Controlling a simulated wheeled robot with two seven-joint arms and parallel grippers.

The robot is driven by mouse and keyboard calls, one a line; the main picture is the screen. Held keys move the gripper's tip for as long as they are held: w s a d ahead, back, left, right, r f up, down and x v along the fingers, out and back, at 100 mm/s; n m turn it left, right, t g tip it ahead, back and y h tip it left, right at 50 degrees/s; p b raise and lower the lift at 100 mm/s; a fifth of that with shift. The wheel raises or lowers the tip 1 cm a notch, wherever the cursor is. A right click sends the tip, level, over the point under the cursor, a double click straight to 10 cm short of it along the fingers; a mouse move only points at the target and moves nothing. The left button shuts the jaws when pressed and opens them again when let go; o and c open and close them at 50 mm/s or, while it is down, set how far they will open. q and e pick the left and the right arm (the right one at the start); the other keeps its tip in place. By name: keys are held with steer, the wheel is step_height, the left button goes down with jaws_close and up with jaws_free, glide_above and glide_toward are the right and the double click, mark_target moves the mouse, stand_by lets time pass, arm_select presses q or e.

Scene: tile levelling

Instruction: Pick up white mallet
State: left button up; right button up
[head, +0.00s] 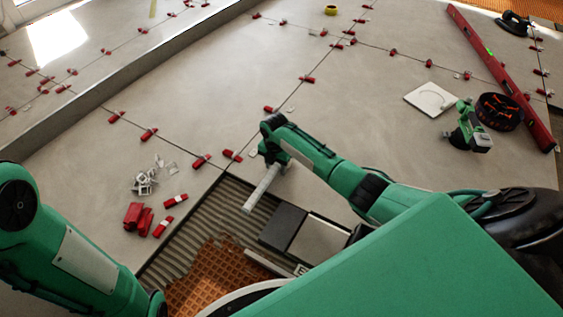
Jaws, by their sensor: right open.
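A pale, whitish cylinder (261,189), which looks like part of the white mallet, lies at a slant by the edge of the ribbed adhesive bed. Its upper end is hidden beneath my right gripper. My right gripper (274,158) points down right over that end and is open. I cannot tell whether its fingers are around the mallet or just above it. The rest of the mallet is not clearly visible. My left arm comes in at the lower left, and its gripper is out of view.
Red wedges (140,217) and white clips (146,182) lie on the left tile. A dark square (282,226) and grey square (319,240) lie beside the adhesive. A green tool (467,130), black bucket (499,112) and red level (500,75) are at right.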

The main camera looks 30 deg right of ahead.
steer(key=shift+c, duration=0.5)
jaws_close()
steer(key=shift+r, duration=0.1)
steer(key=shift+r, duration=0.1)
